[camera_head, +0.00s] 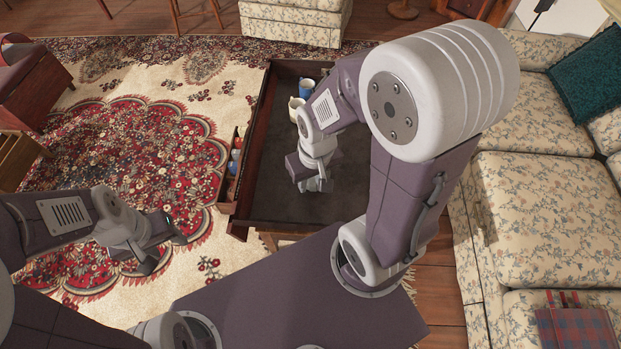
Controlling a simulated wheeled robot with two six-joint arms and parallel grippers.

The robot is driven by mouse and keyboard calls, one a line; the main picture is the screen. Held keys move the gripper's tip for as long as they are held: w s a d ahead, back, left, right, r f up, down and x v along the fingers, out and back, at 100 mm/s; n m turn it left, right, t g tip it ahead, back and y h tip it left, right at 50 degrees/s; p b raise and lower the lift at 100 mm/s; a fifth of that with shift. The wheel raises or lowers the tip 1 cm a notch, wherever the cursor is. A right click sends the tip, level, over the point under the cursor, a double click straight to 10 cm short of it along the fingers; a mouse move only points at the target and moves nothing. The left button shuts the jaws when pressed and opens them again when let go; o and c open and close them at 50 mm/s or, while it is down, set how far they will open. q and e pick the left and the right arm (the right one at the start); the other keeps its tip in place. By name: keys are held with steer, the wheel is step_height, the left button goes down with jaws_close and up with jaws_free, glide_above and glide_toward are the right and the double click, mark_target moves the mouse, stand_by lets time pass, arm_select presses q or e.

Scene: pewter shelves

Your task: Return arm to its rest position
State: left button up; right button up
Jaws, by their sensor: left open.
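My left gripper (164,250) is at the left, low in the head view, above the patterned rug. Its two fingers are spread apart, and nothing shows between them. My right arm rises large on the right and bends down over the dark table. My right gripper (316,184) points down above the table's dark top (272,180). Its fingertips are too small and partly hidden, so I cannot tell whether it is open or shut. No object is visible in it.
A blue cup (307,87) and a cream mug (296,104) stand at the table's far end. A narrow side compartment (228,190) holds small items. A floral sofa (545,190) fills the right side. The rug (130,150) has open room left of the table.

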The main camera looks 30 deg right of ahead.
step_height(320, 180, up, 16)
steer(key=p, duration=1.6)
